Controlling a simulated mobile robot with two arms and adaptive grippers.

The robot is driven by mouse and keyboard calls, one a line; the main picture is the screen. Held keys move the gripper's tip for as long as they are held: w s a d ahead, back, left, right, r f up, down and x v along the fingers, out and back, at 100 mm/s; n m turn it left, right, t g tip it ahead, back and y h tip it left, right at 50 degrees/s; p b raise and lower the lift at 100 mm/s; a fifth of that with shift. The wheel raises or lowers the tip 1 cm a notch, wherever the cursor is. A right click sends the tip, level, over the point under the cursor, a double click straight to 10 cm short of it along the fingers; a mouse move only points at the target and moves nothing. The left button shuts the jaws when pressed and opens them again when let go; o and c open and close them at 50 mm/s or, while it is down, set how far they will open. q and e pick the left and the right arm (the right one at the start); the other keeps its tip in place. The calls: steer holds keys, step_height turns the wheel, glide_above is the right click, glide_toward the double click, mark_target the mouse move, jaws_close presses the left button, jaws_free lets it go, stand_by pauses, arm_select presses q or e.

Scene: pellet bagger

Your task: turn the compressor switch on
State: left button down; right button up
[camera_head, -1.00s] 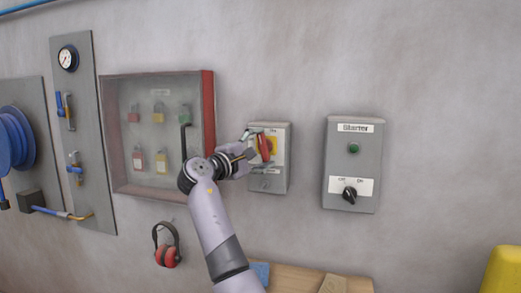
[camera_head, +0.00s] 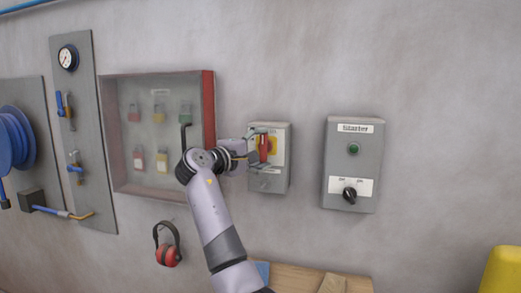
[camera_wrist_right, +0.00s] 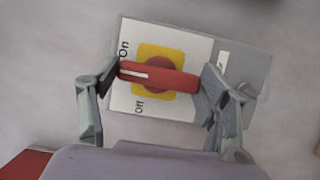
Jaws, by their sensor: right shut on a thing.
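The compressor switch is a red handle (camera_head: 264,148) on a yellow plate, on a grey wall box (camera_head: 270,184). In the right wrist view the red handle (camera_wrist_right: 160,77) lies across a round red hub, its white-marked end towards the label side, nearer "On" than "Off". My right gripper (camera_head: 256,157) is at the box. In the right wrist view its fingers (camera_wrist_right: 155,95) are at the two ends of the handle, shut on it. The fingers hide part of the box face in the head view. My left gripper is not in view.
To the right is the Starter box (camera_head: 352,163) with a green button and black knob. To the left is a red-edged padlock cabinet (camera_head: 160,180), close to my right wrist. Ear defenders (camera_head: 167,247) hang below it. The wall between the two switch boxes is clear.

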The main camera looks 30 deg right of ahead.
steer(key=o, duration=1.2)
steer(key=shift+c, duration=0.2)
steer(key=v, duration=1.2)
